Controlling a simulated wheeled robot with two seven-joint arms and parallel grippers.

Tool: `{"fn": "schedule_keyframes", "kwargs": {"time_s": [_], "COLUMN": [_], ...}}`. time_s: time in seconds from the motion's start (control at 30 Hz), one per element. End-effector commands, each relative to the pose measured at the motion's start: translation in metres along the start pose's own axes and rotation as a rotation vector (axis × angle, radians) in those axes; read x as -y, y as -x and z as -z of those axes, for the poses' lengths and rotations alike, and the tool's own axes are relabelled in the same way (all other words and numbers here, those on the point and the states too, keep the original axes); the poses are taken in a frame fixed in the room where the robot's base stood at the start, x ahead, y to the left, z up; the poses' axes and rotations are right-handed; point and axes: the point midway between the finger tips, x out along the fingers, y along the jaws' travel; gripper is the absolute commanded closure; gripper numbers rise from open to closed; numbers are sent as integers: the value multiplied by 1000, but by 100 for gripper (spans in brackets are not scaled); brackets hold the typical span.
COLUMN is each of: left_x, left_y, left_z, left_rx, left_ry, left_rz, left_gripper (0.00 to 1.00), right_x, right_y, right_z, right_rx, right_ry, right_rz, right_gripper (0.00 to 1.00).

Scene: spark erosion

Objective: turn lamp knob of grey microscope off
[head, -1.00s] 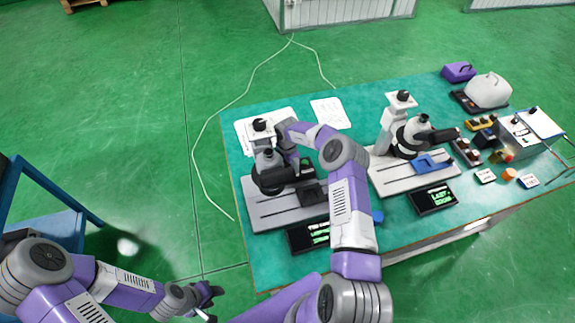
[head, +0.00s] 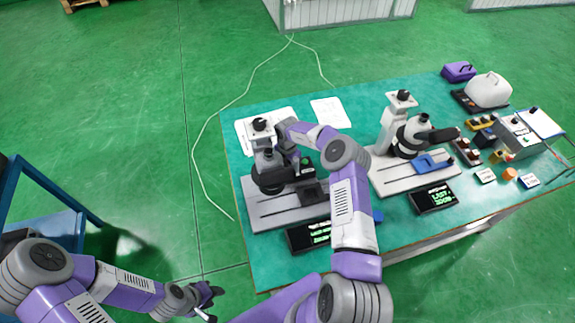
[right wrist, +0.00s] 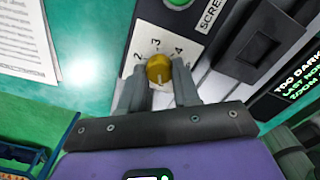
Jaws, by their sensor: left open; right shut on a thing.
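The grey microscope (head: 268,165) stands at the left of the table on a pale grey base (head: 275,212). My right arm reaches over to it from the front, and my right gripper is partly hidden by its own wrist in the head view. In the right wrist view, my right gripper (right wrist: 161,84) is shut on a yellow knob (right wrist: 159,68). A white dial plate (right wrist: 145,43) with the numbers 2, 3 and 4 shows around the knob. The knob's pointer is hard to read. My left gripper (head: 211,303) is open and empty, off the table's left front.
A second, whiter microscope (head: 409,135) stands to the right. A dark display (head: 309,236) lies before the grey one; in the right wrist view its text (right wrist: 298,83) reads "TOO DARK". A green button (right wrist: 178,3) sits beyond the knob. Small boxes and controls crowd the right.

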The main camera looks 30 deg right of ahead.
Motion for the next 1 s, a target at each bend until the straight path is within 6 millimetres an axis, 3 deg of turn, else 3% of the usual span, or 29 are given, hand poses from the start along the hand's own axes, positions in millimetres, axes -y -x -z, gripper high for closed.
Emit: {"fn": "schedule_keyframes", "kwargs": {"time_s": [0.2, 0.5, 0.53, 0.67, 1.0], "left_x": [0, 0, 0, 0, 0], "left_y": [0, 0, 0, 0, 0], "left_z": [0, 0, 0, 0, 0], "left_rx": [0, 0, 0, 0, 0], "left_ry": [0, 0, 0, 0, 0], "left_rz": [0, 0, 0, 0, 0], "left_gripper": [57, 57, 57, 57, 57], "right_x": [1, 1, 1, 1, 0], "right_y": [-2, -2, -2, -2, 3], "right_z": [0, 0, 0, 0, 0], "right_rx": [0, 0, 0, 0, 1], "right_ry": [129, 137, 137, 136, 134], "right_rz": [0, 1, 2, 1, 0], "right_gripper": [99, 99, 64, 44, 43]}}
